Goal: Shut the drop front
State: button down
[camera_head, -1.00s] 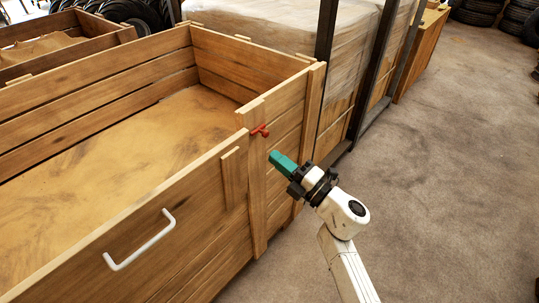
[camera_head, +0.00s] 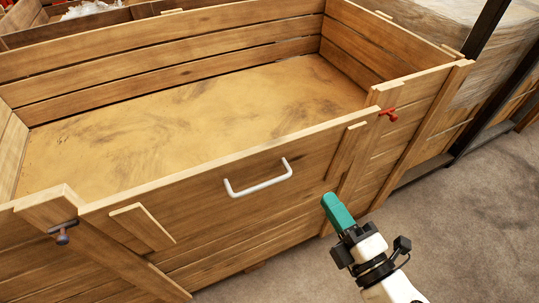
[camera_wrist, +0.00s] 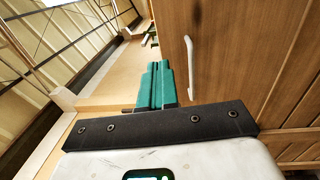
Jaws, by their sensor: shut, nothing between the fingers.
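The drop front (camera_head: 215,215) is the wooden front panel of a large crate, with a white bar handle (camera_head: 258,180). It stands upright or nearly so between two posts; I cannot tell whether it is flush with them. A red catch (camera_head: 388,114) sits at the right post and a darker, greyish catch (camera_head: 62,236) at the left post. My gripper (camera_head: 334,205), with teal fingers, is shut and empty outside the crate, below and right of the handle. In the wrist view the fingers (camera_wrist: 155,82) are beside the panel, and the handle (camera_wrist: 190,66) is to their right, apart from them.
The crate floor (camera_head: 200,120) is bare, with dark smudges. A wrapped pallet load (camera_head: 440,30) and a dark metal frame (camera_head: 490,100) stand behind and right of the crate. The grey floor (camera_head: 460,230) is clear at right.

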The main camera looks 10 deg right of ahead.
jog(key=a, duration=0.1)
jog(key=p, duration=0.3)
send_near(284, 142)
jog(key=x, duration=0.6)
jog(key=shift+w+a+f, duration=0.1)
jog(key=shift+w+f, duration=0.05)
jog(key=shift+w, duration=0.1)
jog(key=x, duration=0.3)
jog(key=shift+w+p, duration=0.1)
jog(key=shift+p, duration=0.3)
jog(key=shift+w+r, duration=0.2)
jog(key=shift+r, duration=0.15)
jog(key=shift+a, duration=0.1)
